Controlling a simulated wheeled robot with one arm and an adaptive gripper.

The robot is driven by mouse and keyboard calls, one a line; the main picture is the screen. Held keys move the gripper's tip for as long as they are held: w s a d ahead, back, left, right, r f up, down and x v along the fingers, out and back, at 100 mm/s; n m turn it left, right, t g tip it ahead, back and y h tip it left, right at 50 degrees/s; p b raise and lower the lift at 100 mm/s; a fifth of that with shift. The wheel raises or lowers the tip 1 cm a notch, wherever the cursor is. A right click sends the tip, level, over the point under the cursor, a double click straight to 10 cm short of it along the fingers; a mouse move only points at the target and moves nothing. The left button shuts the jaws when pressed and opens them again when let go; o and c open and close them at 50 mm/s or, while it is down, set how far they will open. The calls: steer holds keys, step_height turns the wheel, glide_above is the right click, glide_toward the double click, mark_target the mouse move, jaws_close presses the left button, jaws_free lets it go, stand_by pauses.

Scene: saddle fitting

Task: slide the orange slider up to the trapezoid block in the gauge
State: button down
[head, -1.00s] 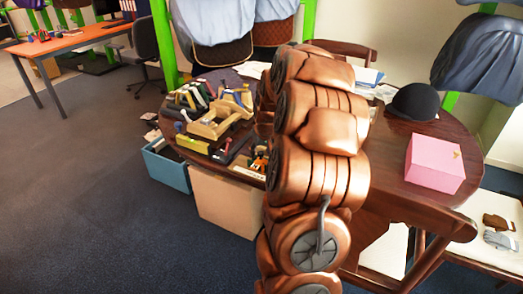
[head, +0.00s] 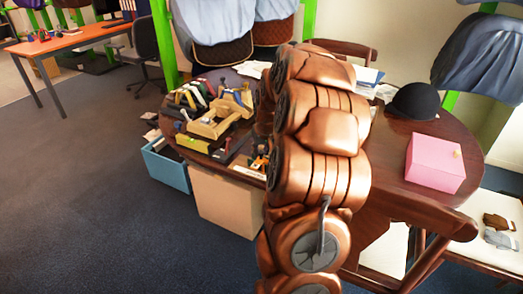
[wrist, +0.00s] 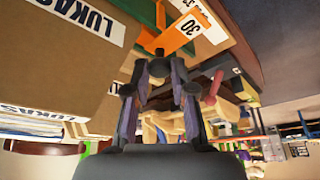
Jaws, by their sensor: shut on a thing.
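The orange slider (wrist: 168,38) is in the wrist view, just beyond my fingertips, with a thin upright part reaching down between them. My gripper (wrist: 159,70) is shut on it. In the head view, small orange parts (head: 259,162) show at the table's left edge, beside my arm. My arm hides the gripper there. I cannot make out the trapezoid block in either view.
Wooden tools and blocks (head: 212,122) crowd the left of the round table (head: 455,140). A pink box (head: 434,164) and a black helmet (head: 415,101) stand at its right. A cardboard box (head: 225,208) and a blue bin (head: 166,168) stand on the floor below.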

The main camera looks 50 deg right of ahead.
steer(key=shift+s+b, duration=0.2)
steer(key=shift+b, duration=0.1)
steer(key=c, duration=1)
jaws_free()
steer(key=shift+r, duration=0.15)
steer(key=v, duration=1.1)
steer(key=shift+s+a+r, duration=0.1)
steer(key=shift+s+r, duration=0.1)
steer(key=shift+r, duration=0.15)
